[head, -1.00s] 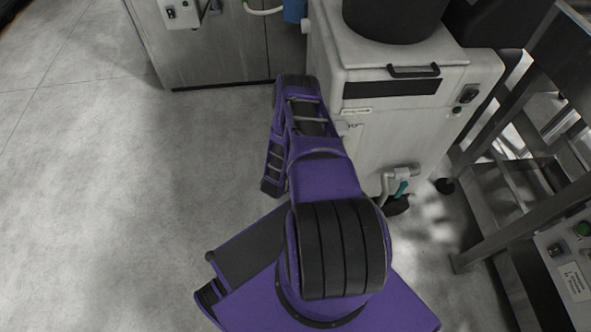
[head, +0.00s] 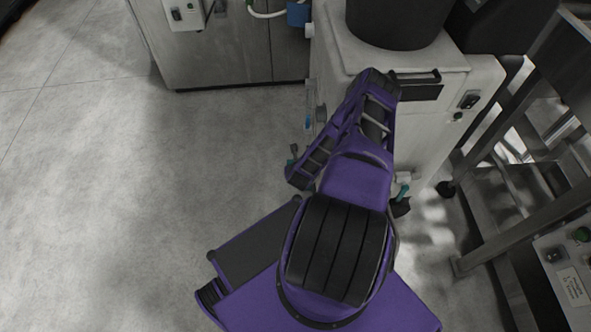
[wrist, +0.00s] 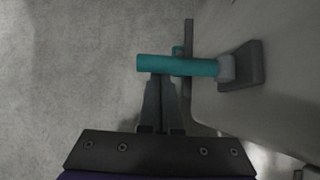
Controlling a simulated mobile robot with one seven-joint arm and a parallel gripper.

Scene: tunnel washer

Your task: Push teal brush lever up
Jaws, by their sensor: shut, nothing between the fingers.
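The teal brush lever (wrist: 178,66) shows in the wrist view as a round teal bar. It lies nearly level across the picture, and its right end joins a grey mount (wrist: 242,68) on a pale machine wall. My gripper (wrist: 165,78) is shut and empty. Its fingertips reach the near edge of the bar in the picture, close to its left half; I cannot tell whether they touch it. In the head view my arm covers much of this area. A small dark teal bit (head: 293,151) shows beside the arm's end, too small to make out.
The white machine (head: 432,125) stands right of my arm, with a dark drum (head: 398,22) on top. Another teal handle (head: 403,190) sits low on its front. A metal rack (head: 510,190) stands at the right. The floor (head: 130,200) at the left is clear.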

